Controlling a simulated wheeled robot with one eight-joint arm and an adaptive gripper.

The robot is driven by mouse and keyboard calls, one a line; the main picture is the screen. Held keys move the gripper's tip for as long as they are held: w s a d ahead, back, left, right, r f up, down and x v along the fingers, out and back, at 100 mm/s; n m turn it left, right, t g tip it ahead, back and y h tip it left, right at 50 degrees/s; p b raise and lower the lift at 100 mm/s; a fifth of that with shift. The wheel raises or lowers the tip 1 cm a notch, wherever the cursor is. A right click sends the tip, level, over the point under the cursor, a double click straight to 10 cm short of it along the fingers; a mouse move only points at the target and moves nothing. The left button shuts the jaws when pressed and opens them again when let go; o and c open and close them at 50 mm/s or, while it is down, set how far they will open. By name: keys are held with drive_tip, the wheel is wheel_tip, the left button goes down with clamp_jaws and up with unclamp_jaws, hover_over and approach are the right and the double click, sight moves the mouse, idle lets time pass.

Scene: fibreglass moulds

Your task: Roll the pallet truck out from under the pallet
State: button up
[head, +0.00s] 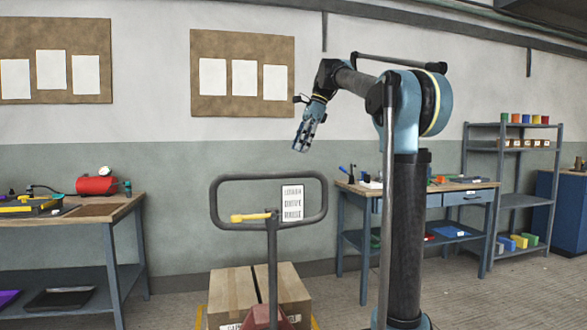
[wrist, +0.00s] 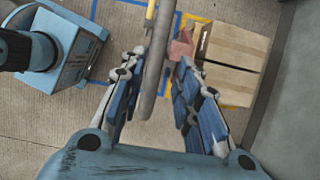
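The pallet truck's dark loop handle (head: 268,177) stands upright in the head view, with a yellow lever and a printed label inside the loop. Its grey shaft (head: 271,270) runs down to a reddish base (head: 268,318). Cardboard boxes (head: 235,290) sit behind the shaft; the pallet under them cannot be made out. My gripper (head: 303,138) is above the right part of the loop, pointing down, and looks apart from it. In the wrist view my gripper (wrist: 158,68) has its fingers spread, with the handle bar (wrist: 153,75) showing between them. Contact is not visible.
A workbench (head: 75,215) with a red tank stands at left. Another bench (head: 415,188) with drawers and a shelf rack (head: 505,190) stand at right. In the wrist view, blue and yellow floor tape (wrist: 195,20) runs by the boxes. Bare floor shows at right.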

sight(284, 187)
drive_tip(key=x, duration=1.6)
drive_tip(key=shift+s+a+f, duration=0.1)
drive_tip(key=shift+s+f, duration=0.05)
drive_tip(key=shift+f, duration=0.25)
clamp_jaws()
